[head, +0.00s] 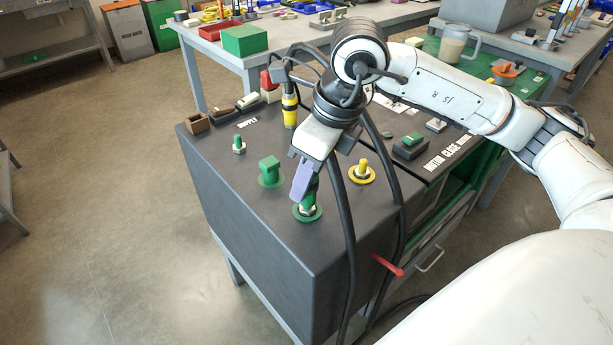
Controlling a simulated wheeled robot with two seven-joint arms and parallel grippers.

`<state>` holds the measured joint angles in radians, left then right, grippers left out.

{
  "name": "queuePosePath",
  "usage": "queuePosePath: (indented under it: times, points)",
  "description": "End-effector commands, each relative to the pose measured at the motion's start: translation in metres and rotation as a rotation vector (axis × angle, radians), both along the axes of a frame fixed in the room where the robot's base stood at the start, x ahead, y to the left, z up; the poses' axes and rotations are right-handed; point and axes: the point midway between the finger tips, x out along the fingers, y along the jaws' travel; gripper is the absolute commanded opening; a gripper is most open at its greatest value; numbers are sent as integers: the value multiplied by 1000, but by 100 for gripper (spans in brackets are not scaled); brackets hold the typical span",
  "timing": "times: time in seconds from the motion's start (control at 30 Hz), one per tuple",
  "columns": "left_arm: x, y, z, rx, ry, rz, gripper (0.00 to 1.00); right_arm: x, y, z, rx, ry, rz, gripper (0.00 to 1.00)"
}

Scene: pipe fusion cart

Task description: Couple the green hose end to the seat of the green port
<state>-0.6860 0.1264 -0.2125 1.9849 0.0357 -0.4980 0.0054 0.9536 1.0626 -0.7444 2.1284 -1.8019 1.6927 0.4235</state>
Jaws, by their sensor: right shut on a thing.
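My right gripper (306,178) reaches down over the dark cart top with its purple finger in front. It is shut on the green hose end (313,186), which is partly hidden behind the finger. The green hose end stands about upright, directly above the green port (308,211), a green ring with a metal nut near the cart's front edge. The hose end's lower part meets or nearly meets the port; I cannot tell if it is fully seated. A black hose hangs down just right of the gripper. My left gripper is not in view.
A yellow port (362,173) stands right of the gripper, a green square-topped fitting (269,171) left, and a small green fitting (239,145) farther left. A yellow hose end (290,107) stands behind. A red handle (387,265) juts from the cart's side. Black hoses loop beside my arm.

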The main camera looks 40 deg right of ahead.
Motion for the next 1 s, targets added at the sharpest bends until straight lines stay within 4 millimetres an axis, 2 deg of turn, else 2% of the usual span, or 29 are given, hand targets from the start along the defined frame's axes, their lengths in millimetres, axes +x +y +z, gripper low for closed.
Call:
queuePosePath:
  times: [0.57, 0.6, 0.7, 1.0]
  points:
    - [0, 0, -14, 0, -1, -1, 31, 0, 0, -16, 0, -1, 0, 0]
    - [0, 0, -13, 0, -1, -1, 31, 0, 0, -14, 0, -1, 0, 34]
    - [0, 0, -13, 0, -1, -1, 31, 0, 0, -14, 0, -1, 0, 49]
    - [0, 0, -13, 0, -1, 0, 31, 0, 0, -14, 0, 1, 0, 49]
